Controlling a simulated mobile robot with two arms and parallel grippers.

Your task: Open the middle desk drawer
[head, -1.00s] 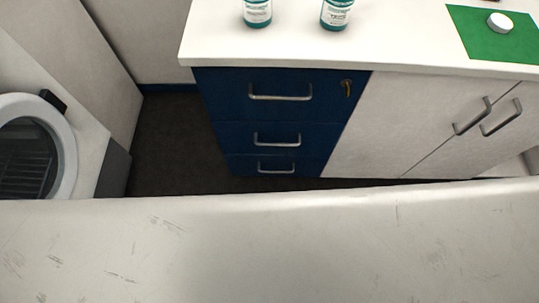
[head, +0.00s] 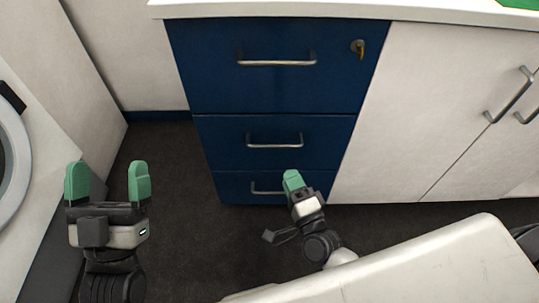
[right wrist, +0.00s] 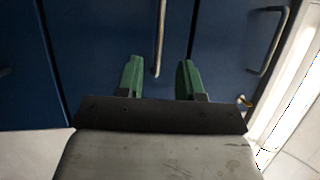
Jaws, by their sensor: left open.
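The middle drawer (head: 225,135) is a shut dark blue front with a silver bar handle (head: 275,146), between the top drawer (head: 210,70) and the bottom drawer (head: 235,187). My right gripper (head: 293,182) is just below that handle in the head view, overlapping the bottom drawer's front. In the right wrist view, the right gripper (right wrist: 160,77) is open, its green fingertips apart. The middle handle (right wrist: 160,40) shows upright between and beyond them; I cannot tell whether they touch it. My left gripper (head: 107,182) is open and empty, left of the drawers.
A key (head: 359,48) is in the top drawer's lock. White cupboard doors (head: 420,110) with handles are to the right, under a white countertop (head: 270,10). A pale surface (head: 420,270) fills the lower right. Dark floor (head: 165,170) lies open to the left.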

